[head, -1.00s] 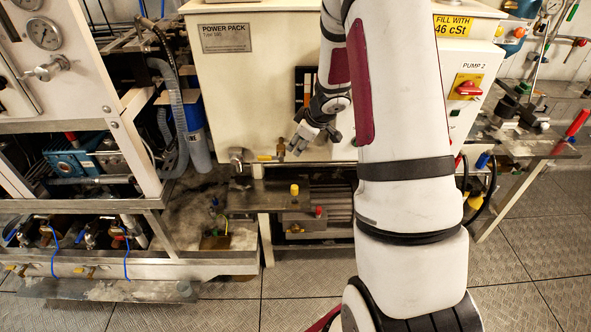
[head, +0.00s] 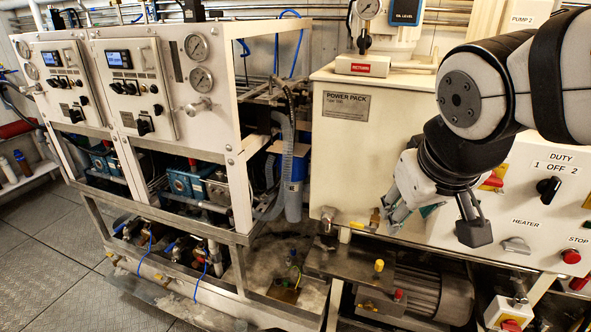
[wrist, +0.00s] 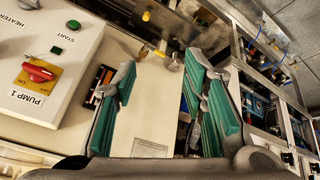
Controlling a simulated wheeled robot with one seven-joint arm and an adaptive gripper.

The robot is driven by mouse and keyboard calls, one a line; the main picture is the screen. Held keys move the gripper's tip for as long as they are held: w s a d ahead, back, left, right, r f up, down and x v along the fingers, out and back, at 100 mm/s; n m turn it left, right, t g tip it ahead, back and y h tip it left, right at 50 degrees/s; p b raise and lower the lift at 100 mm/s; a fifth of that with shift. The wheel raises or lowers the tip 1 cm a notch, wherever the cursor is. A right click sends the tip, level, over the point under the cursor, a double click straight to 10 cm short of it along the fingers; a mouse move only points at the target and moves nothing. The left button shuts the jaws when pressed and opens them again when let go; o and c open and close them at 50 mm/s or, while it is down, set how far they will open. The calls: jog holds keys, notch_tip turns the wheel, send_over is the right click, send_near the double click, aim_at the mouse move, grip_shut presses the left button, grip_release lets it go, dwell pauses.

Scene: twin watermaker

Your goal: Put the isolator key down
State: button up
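My gripper (head: 436,218) is in front of the cream power pack cabinet (head: 350,160), near its lower right part. In the wrist view my gripper (wrist: 160,64) has its two green-padded fingers spread, with a clear gap and nothing held between them. I cannot make out a loose isolator key in any view. A red rotary handle (wrist: 38,71) sits on a yellow plate above the PUMP 1 label, left of the fingers in the wrist view. In the head view a yellow plate (head: 493,182) shows partly behind my arm.
A metal shelf (head: 345,267) with a yellow-capped fitting (head: 379,265) lies below the cabinet, beside a motor (head: 435,292). A rack with gauges (head: 200,78) stands at the left. A control panel with a red stop button (head: 571,256) is at the right. Open floor (head: 50,235) shows far left.

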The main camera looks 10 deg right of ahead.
jog(key=s+a+y, duration=0.2)
jog(key=s+a, duration=0.4)
jog(key=shift+s+f+n+g, duration=0.3)
jog(key=shift+s+f, duration=0.05)
jog(key=shift+f, duration=0.1)
dwell(0.4)
